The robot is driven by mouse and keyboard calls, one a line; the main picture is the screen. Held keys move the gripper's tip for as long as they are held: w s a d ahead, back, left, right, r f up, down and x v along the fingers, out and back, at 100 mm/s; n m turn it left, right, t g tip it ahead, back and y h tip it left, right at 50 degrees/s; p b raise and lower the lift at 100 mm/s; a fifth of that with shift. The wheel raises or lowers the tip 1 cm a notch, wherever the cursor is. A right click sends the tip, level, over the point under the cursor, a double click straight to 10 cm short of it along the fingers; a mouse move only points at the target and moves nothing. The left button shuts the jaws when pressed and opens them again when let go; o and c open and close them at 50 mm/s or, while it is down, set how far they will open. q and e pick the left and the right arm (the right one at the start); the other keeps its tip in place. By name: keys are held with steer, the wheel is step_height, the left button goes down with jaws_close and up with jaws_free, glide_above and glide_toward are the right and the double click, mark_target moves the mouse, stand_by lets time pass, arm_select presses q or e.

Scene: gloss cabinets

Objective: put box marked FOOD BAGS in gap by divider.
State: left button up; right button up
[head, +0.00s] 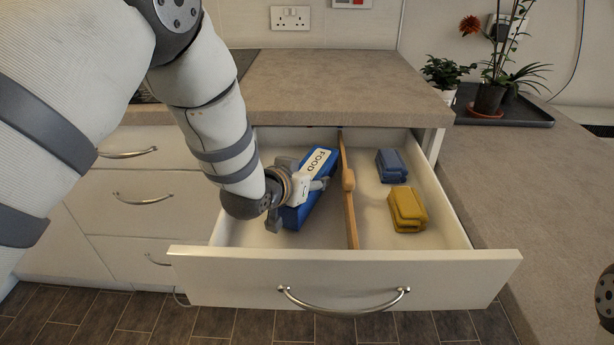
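The blue box with a white label reading FOOD (317,162) is inside the open drawer, left of the wooden divider (347,180). The rest of its label is hidden behind my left gripper (300,198). The box lies slanted, its far end nearer the divider. My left gripper is over the box's near half, reaching in from the left. Whether its fingers are closed on the box cannot be made out. My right gripper is not in view.
Right of the divider lie a blue block-like item (391,166) and a yellow one (407,209), with bare drawer floor around them. The open drawer's front panel (345,279) stands nearest. Worktop lies behind and to the right, with potted plants on a dark tray (505,113).

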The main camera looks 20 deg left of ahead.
arm_select(q)
steer(key=shift+f, duration=0.55)
steer(key=o, duration=1.5)
